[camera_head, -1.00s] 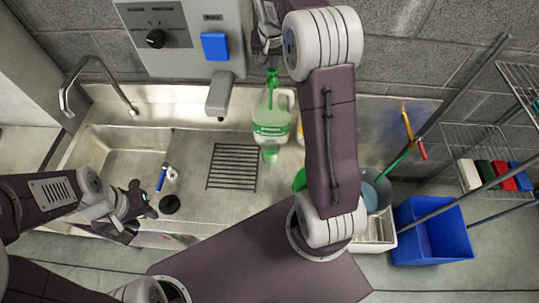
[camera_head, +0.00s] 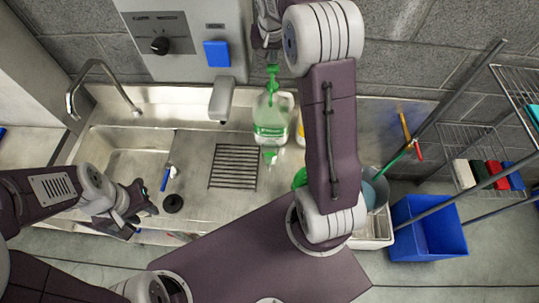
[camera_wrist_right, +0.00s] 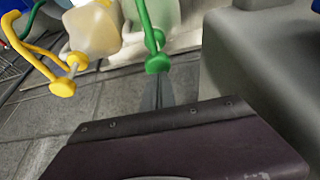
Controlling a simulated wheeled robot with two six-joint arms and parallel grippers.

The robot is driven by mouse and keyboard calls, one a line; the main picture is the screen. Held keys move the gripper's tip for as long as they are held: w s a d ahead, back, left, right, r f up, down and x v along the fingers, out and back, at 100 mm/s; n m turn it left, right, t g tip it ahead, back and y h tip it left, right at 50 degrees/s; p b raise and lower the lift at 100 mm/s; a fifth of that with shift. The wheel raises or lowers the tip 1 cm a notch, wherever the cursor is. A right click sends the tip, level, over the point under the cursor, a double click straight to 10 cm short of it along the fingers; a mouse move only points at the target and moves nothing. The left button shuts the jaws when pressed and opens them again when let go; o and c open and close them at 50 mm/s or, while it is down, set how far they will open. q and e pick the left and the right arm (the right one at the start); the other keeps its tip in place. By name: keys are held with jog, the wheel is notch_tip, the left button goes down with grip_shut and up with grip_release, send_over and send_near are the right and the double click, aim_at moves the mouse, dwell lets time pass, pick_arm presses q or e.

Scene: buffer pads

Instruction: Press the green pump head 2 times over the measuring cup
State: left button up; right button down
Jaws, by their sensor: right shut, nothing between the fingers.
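The jug with a green label (camera_head: 271,120) stands upright at the back of the steel counter, with its green pump head (camera_head: 272,72) on top. A small measuring cup with a green tint (camera_head: 270,155) is just in front of the jug. My right gripper (camera_head: 268,50) is above the pump head, partly hidden by my arm. In the right wrist view its closed, empty fingers (camera_wrist_right: 158,95) point at the green pump head (camera_wrist_right: 158,63); I cannot tell whether they touch it. My left gripper (camera_head: 140,205) hangs over the sink's front edge at the left, its opening unclear.
In the right wrist view a yellow pump (camera_wrist_right: 66,80) stands beside the green one. A grey dispenser spout (camera_head: 222,98) juts out left of the jug. A black drain rack (camera_head: 233,166) lies in the counter. A blue bin (camera_head: 428,228) is at right.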

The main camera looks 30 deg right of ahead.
notch_tip(320, 180, up, 5)
jog(key=p, duration=0.4)
jog(key=shift+r+p, duration=0.15)
jog(key=shift+p, duration=0.2)
